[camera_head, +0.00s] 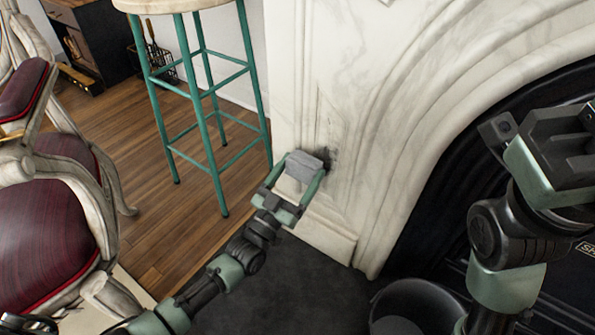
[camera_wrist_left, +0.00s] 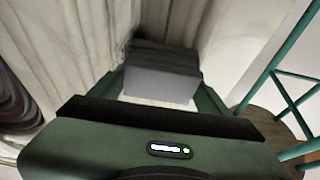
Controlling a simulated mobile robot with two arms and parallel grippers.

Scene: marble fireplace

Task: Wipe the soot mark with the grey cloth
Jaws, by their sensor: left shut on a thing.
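My left gripper (camera_head: 291,178) is shut on the folded grey cloth (camera_head: 303,166) and holds it up at the white marble fireplace surround. The cloth also shows between the fingers in the left wrist view (camera_wrist_left: 162,85). A dark soot mark (camera_head: 328,153) shows on the marble just beside and above the cloth, partly hidden by it. The soot mark shows at the upper left of the cloth in the left wrist view (camera_wrist_left: 124,43). I cannot tell whether the cloth touches the marble. My right gripper (camera_head: 540,130) is raised at the right; its fingertips are not clear.
A teal-legged stool (camera_head: 212,110) stands left of the surround. A red upholstered chair (camera_head: 45,225) is at the far left. A dark bucket (camera_head: 415,305) stands on the dark hearth (camera_head: 300,285) below my right arm. The wooden floor between chair and stool is clear.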

